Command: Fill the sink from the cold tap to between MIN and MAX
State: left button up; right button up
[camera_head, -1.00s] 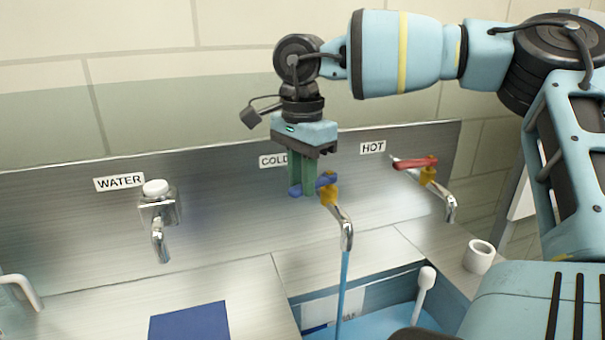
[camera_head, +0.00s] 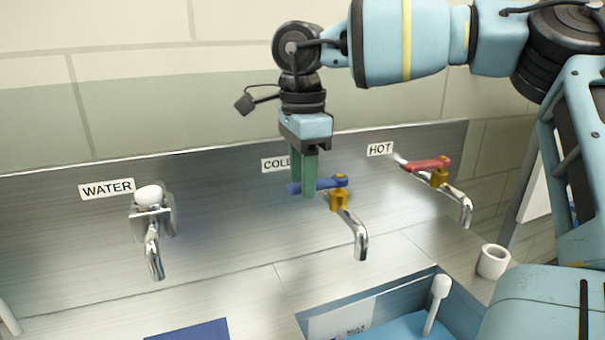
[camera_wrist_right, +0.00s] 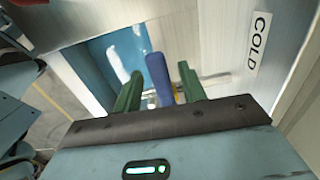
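The cold tap (camera_head: 360,243) has a blue lever (camera_head: 325,184) that lies sideways, pointing left; no water runs from its spout. My right gripper (camera_head: 304,184) is at the lever's free end, pointing down. In the right wrist view its green fingers (camera_wrist_right: 160,88) stand on either side of the blue lever (camera_wrist_right: 158,78), with gaps between, so it is open around the lever. The sink (camera_head: 375,303) holds blue water (camera_head: 405,328). A white label (camera_head: 340,318) with a MAX mark shows on its wall; the MIN mark is not visible. My left gripper is out of view.
The hot tap (camera_head: 463,203) with a red lever (camera_head: 428,165) is to the right. A WATER tap (camera_head: 153,250) is at left. A white brush-like handle (camera_head: 437,302) stands in the sink, and a white cup (camera_head: 493,261) is beside it. A blue mat (camera_head: 190,331) lies on the counter.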

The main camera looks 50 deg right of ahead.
jog(key=shift+r, duration=3.95)
